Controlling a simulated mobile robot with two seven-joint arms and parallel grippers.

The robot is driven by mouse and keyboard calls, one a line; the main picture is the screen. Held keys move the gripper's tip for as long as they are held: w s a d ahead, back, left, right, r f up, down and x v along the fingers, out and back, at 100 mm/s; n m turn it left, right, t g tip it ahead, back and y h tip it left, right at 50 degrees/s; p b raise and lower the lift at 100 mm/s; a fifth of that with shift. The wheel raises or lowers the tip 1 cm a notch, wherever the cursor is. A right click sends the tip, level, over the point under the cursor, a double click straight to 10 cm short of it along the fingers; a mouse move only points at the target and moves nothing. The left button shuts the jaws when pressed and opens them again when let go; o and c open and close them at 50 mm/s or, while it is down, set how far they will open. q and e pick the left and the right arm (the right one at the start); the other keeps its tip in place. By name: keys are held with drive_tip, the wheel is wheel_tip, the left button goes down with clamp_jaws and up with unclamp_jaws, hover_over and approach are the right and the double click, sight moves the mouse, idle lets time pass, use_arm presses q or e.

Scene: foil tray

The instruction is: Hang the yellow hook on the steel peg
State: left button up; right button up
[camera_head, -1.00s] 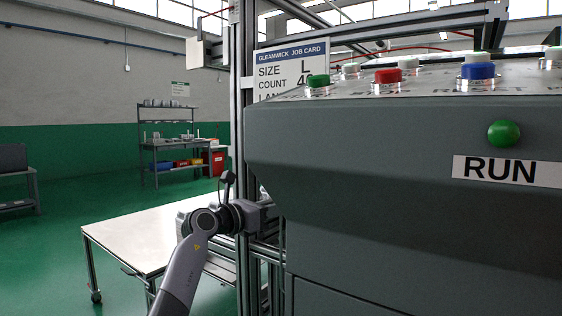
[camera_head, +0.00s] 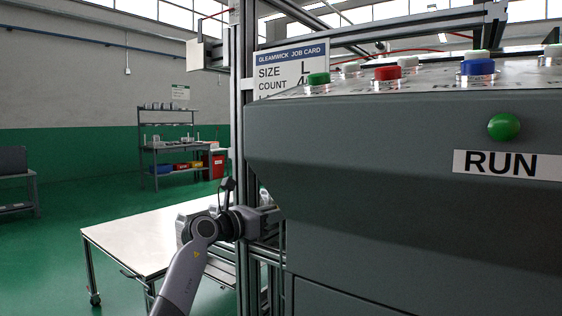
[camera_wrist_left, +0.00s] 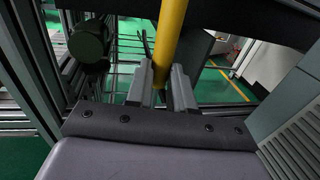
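In the left wrist view, the yellow hook (camera_wrist_left: 171,38) shows as a smooth yellow bar running up out of the top of the picture. Its lower end lies between the two grey fingers of my left gripper (camera_wrist_left: 162,75), which look closed on it from both sides. The bar's curved part is not visible. In the head view my left gripper (camera_head: 268,216) is at the frame post, partly hidden by the dark machine, and the hook cannot be seen there. I cannot pick out the steel peg in either view. My right gripper is not in view.
The dark grey machine (camera_head: 380,230) with buttons on top fills the right side, close to my left gripper. A metal post (camera_head: 241,110) and job card (camera_head: 291,68) stand beside it. A white-topped table (camera_head: 135,240) is at left. In the wrist view a dark round cylinder (camera_wrist_left: 89,41) is at left.

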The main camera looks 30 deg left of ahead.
use_arm(q)
drive_tip(key=o, duration=0.5)
